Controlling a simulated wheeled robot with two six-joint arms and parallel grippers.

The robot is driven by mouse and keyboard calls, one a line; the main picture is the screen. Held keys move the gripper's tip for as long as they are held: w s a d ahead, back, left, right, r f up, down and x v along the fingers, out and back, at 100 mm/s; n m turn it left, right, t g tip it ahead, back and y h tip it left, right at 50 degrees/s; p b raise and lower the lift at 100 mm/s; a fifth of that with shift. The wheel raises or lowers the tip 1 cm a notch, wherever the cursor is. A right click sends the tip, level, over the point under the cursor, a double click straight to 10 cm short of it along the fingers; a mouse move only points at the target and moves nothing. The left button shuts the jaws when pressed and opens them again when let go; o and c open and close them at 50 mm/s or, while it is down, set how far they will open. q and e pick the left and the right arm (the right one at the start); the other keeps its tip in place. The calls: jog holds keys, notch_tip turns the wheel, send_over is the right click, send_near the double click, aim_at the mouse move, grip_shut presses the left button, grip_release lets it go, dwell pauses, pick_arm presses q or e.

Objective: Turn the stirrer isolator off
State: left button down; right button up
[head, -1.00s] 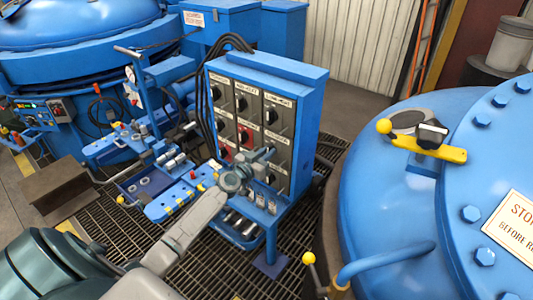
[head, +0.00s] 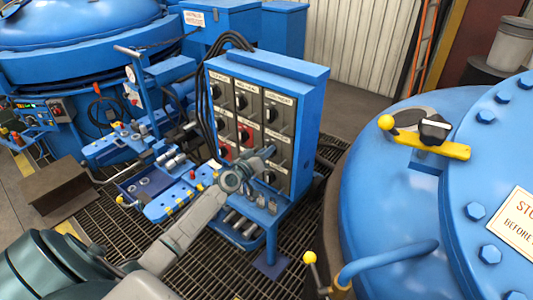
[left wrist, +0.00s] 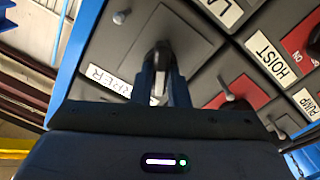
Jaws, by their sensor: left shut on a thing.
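The isolator panel (head: 305,125) is a blue upright box with rows of black rotary switches on grey and red plates. My left gripper (head: 268,152) is at the lower right of its face. In the left wrist view the gripper (left wrist: 160,88) is shut on a dark switch handle, the stirrer isolator (left wrist: 162,55). Its grey plate carries a white label (left wrist: 110,80), partly hidden, ending in "RRER". The fingers hide much of the handle. My right gripper is not in view.
A large blue lid (head: 385,215) with a yellow lever (head: 450,149) stands at right. A blue bench (head: 165,207) with small parts lies left of the panel. Black cables hang along the panel's left side.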

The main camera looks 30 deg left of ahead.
pick_arm(q)
jog(key=n, duration=1.1)
jog(key=shift+a+f+n, duration=0.1)
jog(key=shift+f+n, duration=0.15)
jog(key=shift+n, duration=0.35)
jog(key=c, duration=1.4)
grip_release()
jog(key=shift+s, duration=0.1)
jog(key=s, duration=1)
jog(key=shift+s+a, duration=0.3)
jog(key=shift+a, duration=0.15)
